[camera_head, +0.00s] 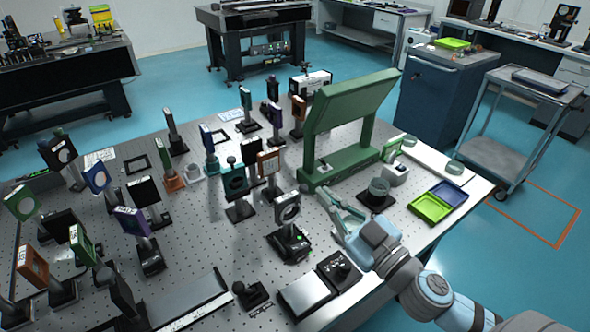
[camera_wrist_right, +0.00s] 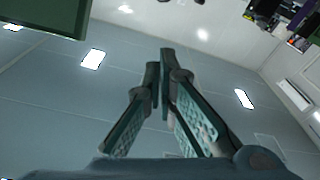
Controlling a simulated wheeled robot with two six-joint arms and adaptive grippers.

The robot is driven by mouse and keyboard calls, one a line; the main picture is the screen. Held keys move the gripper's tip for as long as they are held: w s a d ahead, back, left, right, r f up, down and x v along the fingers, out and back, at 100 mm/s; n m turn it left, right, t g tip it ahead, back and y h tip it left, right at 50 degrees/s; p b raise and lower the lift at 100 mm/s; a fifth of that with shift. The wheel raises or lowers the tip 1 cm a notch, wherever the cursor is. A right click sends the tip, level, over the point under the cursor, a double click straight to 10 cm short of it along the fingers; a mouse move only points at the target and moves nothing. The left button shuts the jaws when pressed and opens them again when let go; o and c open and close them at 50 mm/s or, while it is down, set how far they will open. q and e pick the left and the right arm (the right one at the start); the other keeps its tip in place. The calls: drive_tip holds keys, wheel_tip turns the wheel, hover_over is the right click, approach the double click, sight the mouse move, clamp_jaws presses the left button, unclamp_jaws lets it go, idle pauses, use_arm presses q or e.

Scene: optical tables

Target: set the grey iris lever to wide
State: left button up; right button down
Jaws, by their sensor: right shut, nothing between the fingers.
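A dark square mount with a round opening (camera_head: 288,209) stands upright on a post near the middle front of the optical table, above a black base with a green light. It may be the iris; its grey lever is too small to make out. My right gripper (camera_head: 326,194) is to the right of this mount and apart from it, above the table. Its fingers are shut and empty, and the wrist view (camera_wrist_right: 162,70) shows them close together against the ceiling. No iris or lever shows in the wrist view. My left gripper is out of view.
A green frame with a slanted panel (camera_head: 350,100) stands behind my right gripper. A glass dish on a black base (camera_head: 378,190) is close to its right. Green (camera_head: 430,208) and blue (camera_head: 449,193) trays lie farther right. Many post-mounted optics crowd the left. A black knob box (camera_head: 339,269) sits in front.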

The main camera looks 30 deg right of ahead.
drive_tip(key=r, duration=0.2)
hover_over(300, 195)
drive_tip(key=s, duration=0.1)
use_arm(q)
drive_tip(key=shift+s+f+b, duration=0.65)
drive_tip(key=shift+b, duration=0.05)
use_arm(e)
drive_tip(key=f, duration=0.2)
drive_tip(key=s+f, duration=0.1)
drive_tip(key=shift+d+f, duration=0.4)
drive_tip(key=shift+w, duration=0.15)
use_arm(q)
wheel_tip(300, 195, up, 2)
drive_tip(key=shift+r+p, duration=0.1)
drive_tip(key=shift+p, duration=0.9)
use_arm(e)
drive_tip(key=shift+d+f+m, duration=0.2)
drive_tip(key=shift+d+m, duration=0.1)
drive_tip(key=shift+d, duration=0.2)
drive_tip(key=shift+d+f+m, duration=0.15)
drive_tip(key=shift+d+m, duration=0.15)
drive_tip(key=shift+d, duration=0.15)
